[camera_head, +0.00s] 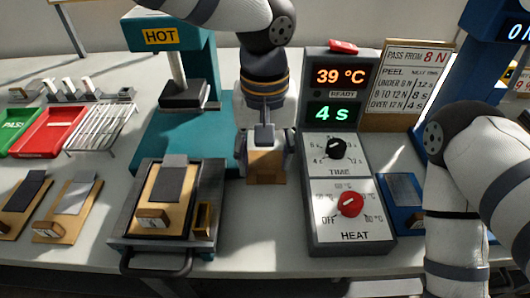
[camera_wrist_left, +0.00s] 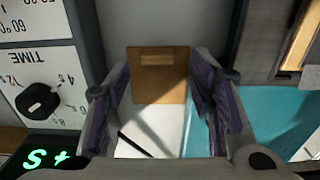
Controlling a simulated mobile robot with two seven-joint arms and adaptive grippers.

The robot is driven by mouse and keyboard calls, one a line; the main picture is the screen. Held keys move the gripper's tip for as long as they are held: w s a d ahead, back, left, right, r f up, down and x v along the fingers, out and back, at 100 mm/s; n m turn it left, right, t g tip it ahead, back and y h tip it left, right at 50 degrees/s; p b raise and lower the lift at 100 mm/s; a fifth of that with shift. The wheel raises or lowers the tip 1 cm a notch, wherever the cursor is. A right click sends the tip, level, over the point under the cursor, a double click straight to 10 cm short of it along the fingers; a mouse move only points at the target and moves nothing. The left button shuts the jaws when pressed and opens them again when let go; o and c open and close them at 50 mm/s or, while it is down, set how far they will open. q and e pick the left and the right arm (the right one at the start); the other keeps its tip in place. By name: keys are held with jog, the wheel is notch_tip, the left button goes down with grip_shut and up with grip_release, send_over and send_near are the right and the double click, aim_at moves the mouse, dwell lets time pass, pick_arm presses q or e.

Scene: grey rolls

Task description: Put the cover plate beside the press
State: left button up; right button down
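A flat brown plate, the likely cover plate (camera_head: 266,168), is at my left gripper, between the press and the control box; it also shows in the left wrist view (camera_wrist_left: 158,84), with a paler bar on it. The teal press (camera_head: 178,130) with a HOT label stands to its left. My left gripper (camera_head: 264,158) points down over the plate. In the left wrist view its two fingers stand apart at the plate's sides; I cannot tell whether they grip it. My right arm comes in at the right, and its gripper is out of view.
The control box (camera_head: 350,215) with dials and a 39 °C display stands close on the right. A loaded tray (camera_head: 122,222) is at the press's front. Green and red bins (camera_head: 70,128), a wire rack (camera_head: 103,124) and wooden samples (camera_head: 68,208) fill the left. Bare table shows in front.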

pick_arm(q)
notch_tip(320, 180, up, 13)
jog(key=shift+p, duration=0.3)
